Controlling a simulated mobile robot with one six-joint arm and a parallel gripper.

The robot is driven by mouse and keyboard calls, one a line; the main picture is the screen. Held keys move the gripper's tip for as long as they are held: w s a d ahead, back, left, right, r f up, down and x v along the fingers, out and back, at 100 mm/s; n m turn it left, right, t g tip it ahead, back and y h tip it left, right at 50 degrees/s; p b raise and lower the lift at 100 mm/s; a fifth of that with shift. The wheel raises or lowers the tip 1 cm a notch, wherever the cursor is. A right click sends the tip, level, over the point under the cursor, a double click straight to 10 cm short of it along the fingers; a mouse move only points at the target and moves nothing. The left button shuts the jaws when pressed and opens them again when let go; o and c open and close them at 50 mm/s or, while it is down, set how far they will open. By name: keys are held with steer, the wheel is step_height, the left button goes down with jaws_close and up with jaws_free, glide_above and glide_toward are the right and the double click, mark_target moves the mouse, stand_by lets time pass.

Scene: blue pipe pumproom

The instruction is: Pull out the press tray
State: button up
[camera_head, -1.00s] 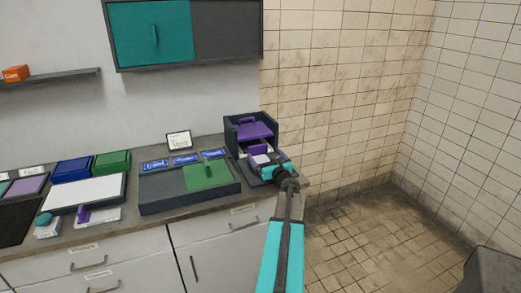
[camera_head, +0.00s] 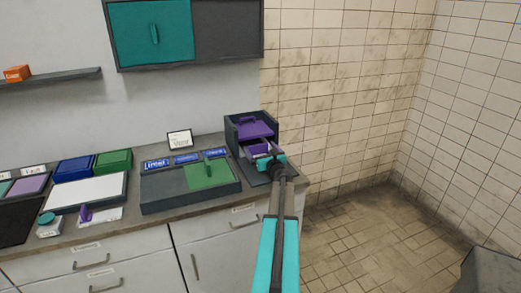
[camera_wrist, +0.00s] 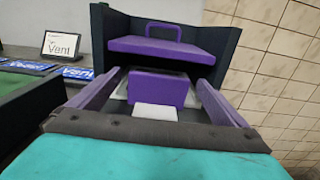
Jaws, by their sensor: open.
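The press (camera_head: 237,134) is a dark open-fronted box at the right end of the counter, with a purple handled plate (camera_head: 256,130) in its upper part. In the wrist view the plate (camera_wrist: 160,48) hangs above the pale press tray (camera_wrist: 121,93). A purple block (camera_wrist: 158,86) with a white piece in front stands at the tray's front. My gripper (camera_wrist: 157,98) is open, its purple fingers to the left and right of the block, with visible gaps. In the head view my gripper (camera_head: 257,150) is at the press opening and hides most of the tray.
A dark panel with a green plate (camera_head: 209,174) lies left of the press, blue labels (camera_head: 186,158) behind it. A small framed sign (camera_head: 180,139) stands farther back. A teal and grey cabinet (camera_head: 154,33) hangs above.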

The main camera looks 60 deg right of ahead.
steer(key=c, duration=1.5)
steer(key=b+v, duration=0.3)
steer(key=v, duration=1.4)
steer(key=shift+s+a+b, duration=0.15)
steer(key=shift+a+b, duration=0.15)
steer(key=o, duration=1.5)
